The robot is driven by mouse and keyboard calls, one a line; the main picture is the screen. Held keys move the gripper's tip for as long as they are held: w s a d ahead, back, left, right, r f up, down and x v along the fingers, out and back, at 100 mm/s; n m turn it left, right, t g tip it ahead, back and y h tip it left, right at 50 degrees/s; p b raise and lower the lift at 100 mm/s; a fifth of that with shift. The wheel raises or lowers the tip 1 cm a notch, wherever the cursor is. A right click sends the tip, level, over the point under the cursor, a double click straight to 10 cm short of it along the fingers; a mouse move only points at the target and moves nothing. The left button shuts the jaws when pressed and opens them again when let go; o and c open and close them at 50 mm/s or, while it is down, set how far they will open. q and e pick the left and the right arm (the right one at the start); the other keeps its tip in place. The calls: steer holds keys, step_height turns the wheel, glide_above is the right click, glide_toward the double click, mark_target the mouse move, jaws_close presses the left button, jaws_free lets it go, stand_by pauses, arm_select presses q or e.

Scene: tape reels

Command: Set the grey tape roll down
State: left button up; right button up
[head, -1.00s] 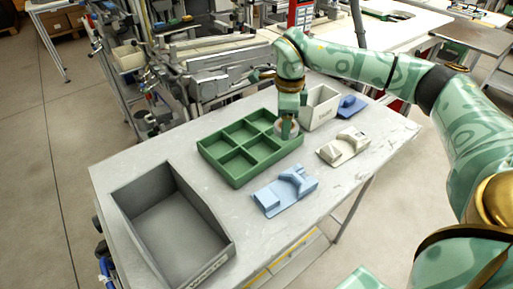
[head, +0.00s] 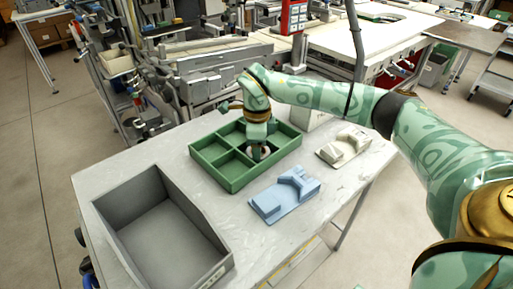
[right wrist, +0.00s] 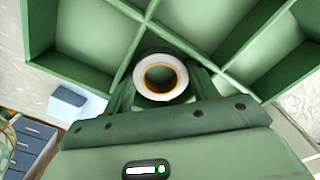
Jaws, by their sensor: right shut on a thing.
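The grey tape roll (right wrist: 182,72) shows end-on in the right wrist view, with a white face, a tan core and a dark grey side. My right gripper (head: 258,152) is shut on it, over the green divided tray (head: 231,187). In the head view only a small part of the roll shows below the fingers. The roll is close to the crossing of the tray's dividers, seemingly over a near compartment. I cannot tell whether it touches the tray floor. The tray's visible compartments look empty; my gripper hides part of it. My left gripper is not in view.
An empty grey bin (head: 217,252) stands at the table's near left. A blue tape dispenser (head: 285,193) and a white one (head: 343,146) stand right of the tray. A pale box (head: 320,120) behind is partly hidden by my arm.

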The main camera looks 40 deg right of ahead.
steer(key=shift+f, duration=0.15)
steer(key=shift+s+f, duration=0.15)
steer(key=shift+f, duration=0.15)
steer(key=o, duration=0.7)
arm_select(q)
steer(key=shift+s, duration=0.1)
arm_select(e)
steer(key=shift+s+f, duration=0.1)
steer(key=shift+f, duration=0.1)
steer(key=shift+a, duration=0.1)
arm_select(q)
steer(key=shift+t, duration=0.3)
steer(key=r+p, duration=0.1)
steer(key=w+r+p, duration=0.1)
steer(key=p, duration=0.1)
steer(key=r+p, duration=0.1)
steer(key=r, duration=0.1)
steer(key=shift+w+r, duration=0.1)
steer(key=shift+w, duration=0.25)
arm_select(e)
steer(key=r, duration=1.3)
steer(key=shift+w+r, duration=0.2)
